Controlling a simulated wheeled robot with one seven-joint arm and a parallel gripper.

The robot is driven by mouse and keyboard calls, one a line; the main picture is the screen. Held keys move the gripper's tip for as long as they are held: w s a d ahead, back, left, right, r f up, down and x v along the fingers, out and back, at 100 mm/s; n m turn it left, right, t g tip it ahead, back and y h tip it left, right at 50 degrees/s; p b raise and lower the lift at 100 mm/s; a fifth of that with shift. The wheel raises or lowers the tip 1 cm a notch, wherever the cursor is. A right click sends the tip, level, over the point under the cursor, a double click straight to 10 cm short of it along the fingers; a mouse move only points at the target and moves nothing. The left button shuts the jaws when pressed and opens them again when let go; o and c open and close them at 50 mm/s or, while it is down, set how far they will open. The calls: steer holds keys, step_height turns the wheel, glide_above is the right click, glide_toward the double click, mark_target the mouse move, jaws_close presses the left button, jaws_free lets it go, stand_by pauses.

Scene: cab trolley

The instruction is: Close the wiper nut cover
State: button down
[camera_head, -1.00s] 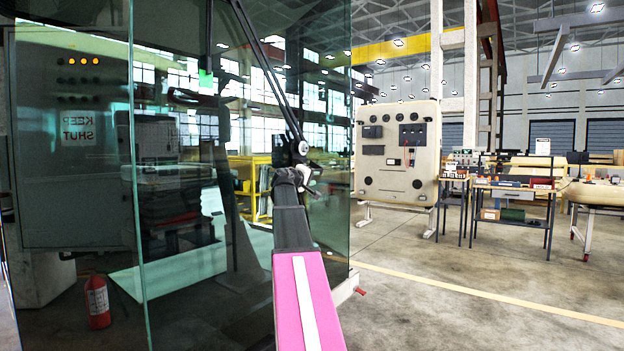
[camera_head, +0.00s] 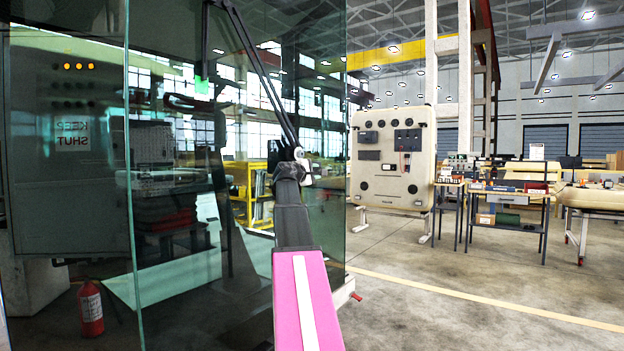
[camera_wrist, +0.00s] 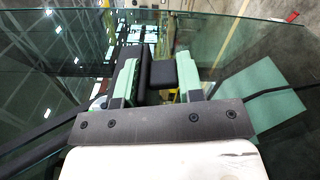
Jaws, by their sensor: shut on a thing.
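The black wiper arm (camera_head: 262,75) runs down the outside of the glass pane to a pivot with a small light-coloured part (camera_head: 301,154). My gripper (camera_head: 288,170) is at this pivot, seen from behind, and its fingers are mostly hidden in the head view. In the wrist view my gripper (camera_wrist: 158,76) has its two green-padded fingers on either side of dark parts. The small dark block between them (camera_wrist: 163,75) appears to be the wiper nut cover, and the gripper is shut on it. The nut and the cover's exact angle cannot be made out.
The large glass pane (camera_head: 235,270) stands close along the left of my arm. A red fire extinguisher (camera_head: 91,310) shows through it. A beige control panel (camera_head: 393,160) and workbenches (camera_head: 507,200) stand farther back. The floor at the right is free.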

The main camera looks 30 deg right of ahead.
steer(key=r+n, duration=0.2)
steer(key=n, duration=0.1)
steer(key=shift+s, duration=0.2)
step_height(320, 180, up, 2)
steer(key=n, duration=0.3)
steer(key=shift+w+r+n, duration=0.15)
steer(key=shift+r+n, duration=0.1)
steer(key=shift+n, duration=0.05)
steer(key=r+n, duration=0.1)
steer(key=n, duration=0.1)
steer(key=shift+w+a+r+n, duration=0.1)
steer(key=shift+w+r+n, duration=0.2)
steer(key=shift+w+r, duration=0.05)
steer(key=r+n, duration=0.1)
steer(key=w+n, duration=0.1)
steer(key=n, duration=0.1)
steer(key=shift+w+a+r, duration=0.1)
steer(key=shift+a+r, duration=0.2)
steer(key=shift+r, duration=0.1)
steer(key=shift+w+a+r, duration=0.1)
steer(key=shift+w+r, duration=0.3)
steer(key=c, duration=0.9)
jaws_free()
